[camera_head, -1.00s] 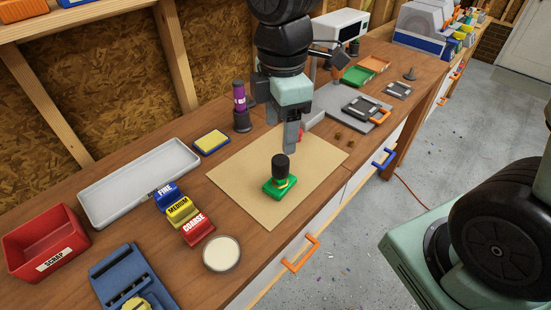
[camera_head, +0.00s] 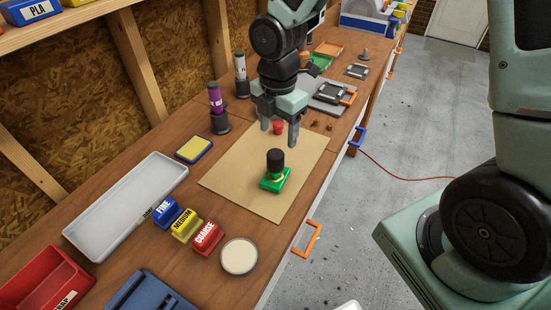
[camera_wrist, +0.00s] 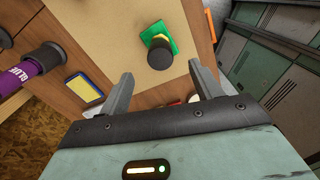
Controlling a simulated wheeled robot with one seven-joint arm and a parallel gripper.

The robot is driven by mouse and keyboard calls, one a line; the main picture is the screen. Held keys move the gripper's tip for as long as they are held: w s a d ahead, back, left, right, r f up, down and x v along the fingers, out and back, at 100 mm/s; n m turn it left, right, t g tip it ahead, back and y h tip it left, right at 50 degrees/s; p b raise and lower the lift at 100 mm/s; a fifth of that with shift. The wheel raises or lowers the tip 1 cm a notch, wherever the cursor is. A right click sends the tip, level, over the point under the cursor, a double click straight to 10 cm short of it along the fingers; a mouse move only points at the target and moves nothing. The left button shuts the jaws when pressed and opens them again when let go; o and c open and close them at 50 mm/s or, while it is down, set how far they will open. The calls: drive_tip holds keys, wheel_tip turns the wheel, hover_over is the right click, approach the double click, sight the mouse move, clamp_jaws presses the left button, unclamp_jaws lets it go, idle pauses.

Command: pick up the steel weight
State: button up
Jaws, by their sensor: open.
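A black cylinder (camera_head: 275,160), which I take for the steel weight, stands upright on a green block (camera_head: 274,181) with yellow around its lower part. Both are on the tan mat (camera_head: 235,178). In the wrist view the cylinder (camera_wrist: 187,61) and the green block (camera_wrist: 158,36) appear near the fingertips. My gripper (camera_head: 279,134) points down, open and empty, above the mat and just behind the cylinder. Its fingers (camera_wrist: 162,78) are apart, and neither appears to touch the cylinder.
A small red object (camera_head: 278,127) is behind my fingers. Purple (camera_head: 215,100) and white (camera_head: 241,72) tubes stand back left. Sanding blocks (camera_head: 184,224), a round cream-filled dish (camera_head: 239,256) and a long grey tray (camera_head: 120,210) lie in front. The mat around the cylinder is clear.

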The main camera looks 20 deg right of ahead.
sight(275, 154)
wheel_tip(275, 154, down, 3)
drive_tip(key=shift+f, duration=0.1)
drive_tip(key=f, duration=0.1)
drive_tip(key=f+p, duration=0.1)
drive_tip(key=f, duration=0.2)
drive_tip(key=shift+s+a+f, duration=0.15)
drive_tip(key=shift+a+f, duration=0.05)
drive_tip(key=shift+a, duration=0.2)
drive_tip(key=shift+f, duration=0.5)
drive_tip(key=c, duration=1.3)
clamp_jaws()
drive_tip(key=shift+r, duration=0.1)
